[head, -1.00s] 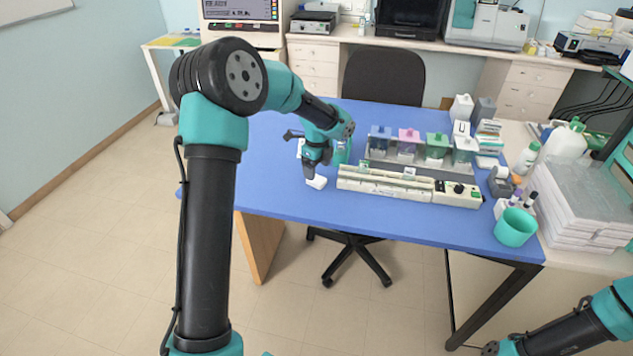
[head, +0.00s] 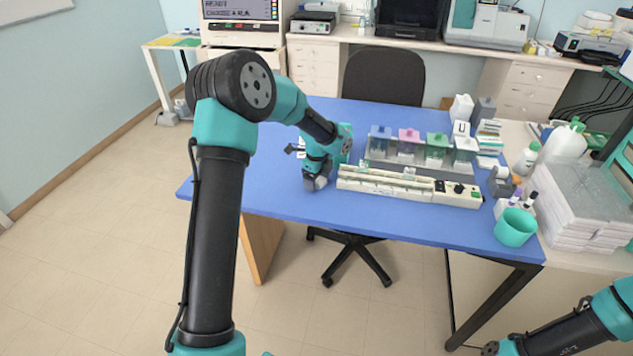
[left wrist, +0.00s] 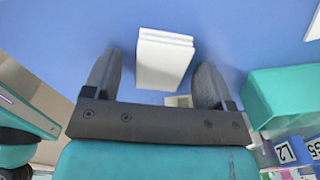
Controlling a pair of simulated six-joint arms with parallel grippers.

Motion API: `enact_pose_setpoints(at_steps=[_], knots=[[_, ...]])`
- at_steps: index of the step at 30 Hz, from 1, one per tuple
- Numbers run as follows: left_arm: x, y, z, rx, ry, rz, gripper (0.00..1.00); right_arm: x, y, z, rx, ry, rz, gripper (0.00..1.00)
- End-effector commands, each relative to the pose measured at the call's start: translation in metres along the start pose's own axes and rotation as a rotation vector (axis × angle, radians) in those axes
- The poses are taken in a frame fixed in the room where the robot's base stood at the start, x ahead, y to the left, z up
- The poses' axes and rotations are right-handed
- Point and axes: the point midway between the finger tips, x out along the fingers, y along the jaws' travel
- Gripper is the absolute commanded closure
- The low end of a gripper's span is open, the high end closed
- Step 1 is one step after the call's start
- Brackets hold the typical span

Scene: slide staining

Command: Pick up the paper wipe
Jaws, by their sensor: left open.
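The paper wipe (left wrist: 164,62) is a small white folded stack on the blue table, seen in the left wrist view. My left gripper (left wrist: 157,75) is open, with one finger on each side of the wipe and a gap showing to each. I cannot tell how far the fingertips are above the table. In the head view my left gripper (head: 315,184) is low over the table, left of the long cream staining rack, and mostly hides the wipe.
A teal box (left wrist: 285,97) stands right of the gripper in the left wrist view. In the head view, the cream rack (head: 405,187) and coloured-lid jars (head: 408,140) lie to the right. A teal cup (head: 515,228) is near the right edge. The table's front left is clear.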

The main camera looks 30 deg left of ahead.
Motion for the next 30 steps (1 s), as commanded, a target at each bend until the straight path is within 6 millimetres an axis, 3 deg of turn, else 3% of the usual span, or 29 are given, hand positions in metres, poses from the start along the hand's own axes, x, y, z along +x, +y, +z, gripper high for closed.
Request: enact_pose_setpoints(at_steps=[8,24,30], knots=[[-0.0003,-0.0001,0.0,0.0,0.0,0.0,0.23,0.0,0.0,0.0,0.0,0.0,0.0,0.57],[-0.0003,-0.0001,0.0,0.0,0.0,0.0,0.75,0.0,0.0,0.0,0.0,0.0,0.0,0.57],[-0.0004,-0.0001,0.0,0.0,0.0,0.0,0.8,0.0,0.0,0.0,0.0,0.0,0.0,0.57]])
